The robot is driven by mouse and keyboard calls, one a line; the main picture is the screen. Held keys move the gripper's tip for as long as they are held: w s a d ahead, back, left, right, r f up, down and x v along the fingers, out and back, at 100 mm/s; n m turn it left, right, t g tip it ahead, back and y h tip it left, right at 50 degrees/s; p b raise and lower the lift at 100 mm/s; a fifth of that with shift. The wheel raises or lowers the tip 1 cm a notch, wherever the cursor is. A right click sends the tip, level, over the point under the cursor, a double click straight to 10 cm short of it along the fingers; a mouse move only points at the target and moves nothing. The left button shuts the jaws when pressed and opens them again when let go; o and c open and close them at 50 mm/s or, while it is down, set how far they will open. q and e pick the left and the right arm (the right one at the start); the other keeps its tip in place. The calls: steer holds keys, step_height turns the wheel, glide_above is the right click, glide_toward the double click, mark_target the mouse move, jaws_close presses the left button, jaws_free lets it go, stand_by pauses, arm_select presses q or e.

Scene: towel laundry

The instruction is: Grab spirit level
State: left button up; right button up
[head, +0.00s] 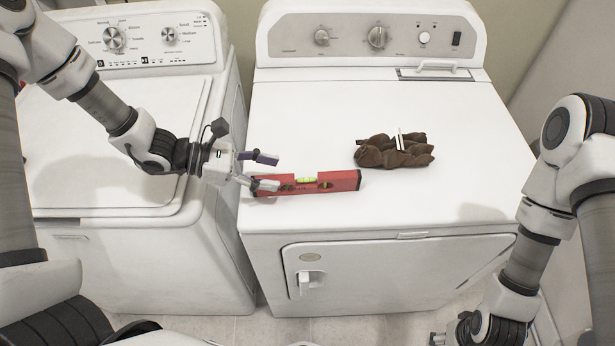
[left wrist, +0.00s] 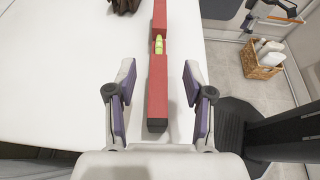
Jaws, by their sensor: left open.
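A red spirit level (head: 341,181) with a yellow-green vial lies near the front left edge of the right-hand machine's white top. My left gripper (head: 265,171) is open at the level's left end. In the left wrist view the level (left wrist: 158,85) runs away from me, its dark near end between the two spread fingers of the left gripper (left wrist: 158,100), with a gap on each side. My right gripper (head: 455,335) is low at the bottom right of the head view, partly cut off, and its jaws are not clear.
A second white machine (head: 110,150) stands to the left across a narrow gap. A basket with white bottles (left wrist: 264,62) stands on the floor. The top's right part is clear.

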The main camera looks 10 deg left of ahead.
mark_target(296, 176)
arm_select(q)
steer(key=shift+d+f, duration=0.15)
steer(key=shift+d, duration=0.35)
steer(key=x, duration=0.2)
steer(key=p+x, duration=0.1)
steer(key=x, duration=0.1)
steer(key=shift+w+a+f, duration=0.15)
steer(key=shift+w+f, duration=0.05)
steer(key=shift+w, duration=0.1)
steer(key=shift+w+d, duration=0.1)
steer(key=shift+d, duration=0.15)
jaws_close()
